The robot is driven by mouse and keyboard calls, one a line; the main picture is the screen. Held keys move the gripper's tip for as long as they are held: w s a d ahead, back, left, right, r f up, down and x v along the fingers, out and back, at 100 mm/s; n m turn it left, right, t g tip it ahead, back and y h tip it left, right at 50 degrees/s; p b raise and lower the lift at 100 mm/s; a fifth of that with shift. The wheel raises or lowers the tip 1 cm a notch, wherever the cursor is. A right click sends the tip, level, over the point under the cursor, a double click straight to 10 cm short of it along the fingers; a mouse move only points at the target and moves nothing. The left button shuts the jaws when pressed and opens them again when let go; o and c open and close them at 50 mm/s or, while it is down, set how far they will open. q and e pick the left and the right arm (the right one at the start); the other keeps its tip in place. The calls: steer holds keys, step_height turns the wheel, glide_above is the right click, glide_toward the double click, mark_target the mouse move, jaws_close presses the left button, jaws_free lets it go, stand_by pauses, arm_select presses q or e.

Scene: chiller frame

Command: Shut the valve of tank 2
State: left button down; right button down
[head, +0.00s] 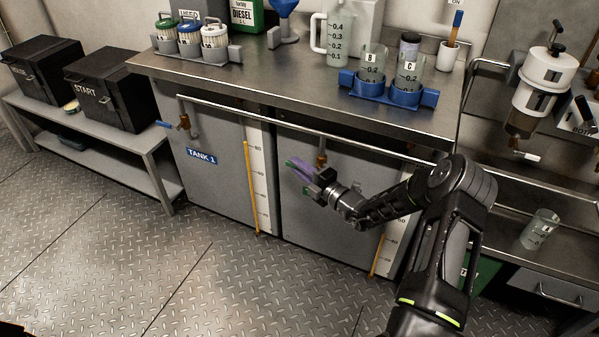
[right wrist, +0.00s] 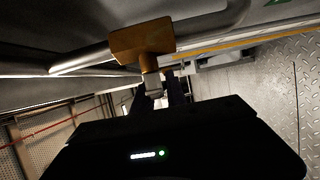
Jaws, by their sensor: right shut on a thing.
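Tank 2 (head: 340,225) is the grey tank under the bench, right of tank 1 (head: 215,180); its label does not show behind my arm. Its brass valve (head: 321,158) sits at the tank's upper front, and it shows large in the right wrist view (right wrist: 143,41). My right gripper (head: 300,168) is at this valve, just below and left of the brass body. It is shut on the valve handle, which is mostly hidden between the fingers. In the right wrist view the fingers (right wrist: 160,92) meet just under the brass body. The handle's angle cannot be told. My left gripper is not in view.
A metal rail (head: 290,128) runs along the bench front close above my right gripper. Tank 1's valve (head: 184,122) has a blue lever pointing left. Yellow-marked level gauges (head: 258,180) stand on the tank fronts. Jugs and beakers stand on the bench. The plate floor in front is clear.

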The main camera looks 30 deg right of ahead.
steer(key=shift+r+t, duration=0.15)
steer(key=shift+t, duration=0.15)
steer(key=shift+r, duration=0.2)
steer(key=c, duration=1.3)
jaws_free()
steer(key=shift+c, duration=0.2)
steer(key=shift+f, duration=0.1)
steer(key=p+v, duration=0.1)
steer(key=v, duration=0.6)
steer(key=shift+s, duration=0.35)
steer(key=shift+d, duration=0.15)
